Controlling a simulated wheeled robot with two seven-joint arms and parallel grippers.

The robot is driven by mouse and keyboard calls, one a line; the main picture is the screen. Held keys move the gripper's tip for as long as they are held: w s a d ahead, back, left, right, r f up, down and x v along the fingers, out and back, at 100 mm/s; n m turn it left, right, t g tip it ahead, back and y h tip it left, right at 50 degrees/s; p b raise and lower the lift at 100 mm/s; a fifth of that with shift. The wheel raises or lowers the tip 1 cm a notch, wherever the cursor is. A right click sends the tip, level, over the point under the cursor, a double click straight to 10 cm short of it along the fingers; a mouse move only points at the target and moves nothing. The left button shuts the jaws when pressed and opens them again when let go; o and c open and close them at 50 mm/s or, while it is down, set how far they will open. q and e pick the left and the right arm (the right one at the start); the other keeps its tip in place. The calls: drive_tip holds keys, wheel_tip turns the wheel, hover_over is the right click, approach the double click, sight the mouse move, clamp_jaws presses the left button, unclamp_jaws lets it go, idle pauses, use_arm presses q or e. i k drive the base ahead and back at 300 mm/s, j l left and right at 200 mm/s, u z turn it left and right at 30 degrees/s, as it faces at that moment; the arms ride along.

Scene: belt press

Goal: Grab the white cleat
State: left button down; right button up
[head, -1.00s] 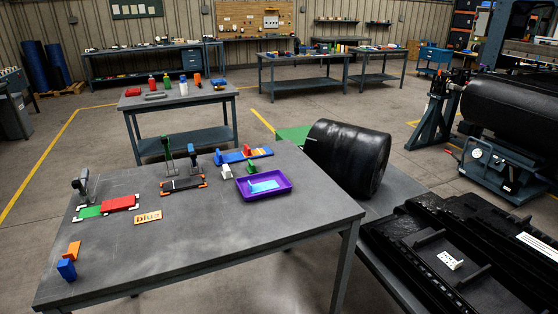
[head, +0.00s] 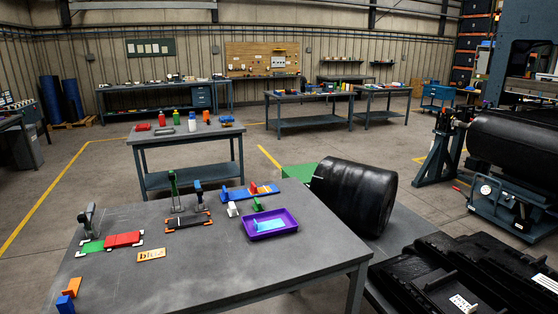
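A small white block (head: 233,209), which looks like the white cleat, stands on the grey table (head: 210,264) just left of the purple tray (head: 250,231). A green cleat-like block (head: 257,205) stands behind the tray, and a red one (head: 253,188) stands on the blue rack (head: 236,194). An orange block (head: 73,286) and a blue block (head: 65,304) stand at the table's front left. Neither of my grippers is in view.
A large black roll (head: 353,195) lies right of the table, near black slabs (head: 440,275). Clamp-like tools (head: 173,191) stand upright left of the white block. Red and green pieces (head: 122,240) lie at left. The table's front middle is clear.

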sight(232, 210)
drive_tip(key=i+l+z, duration=0.15)
drive_tip(key=i+z, duration=0.15)
drive_tip(key=i, duration=0.65)
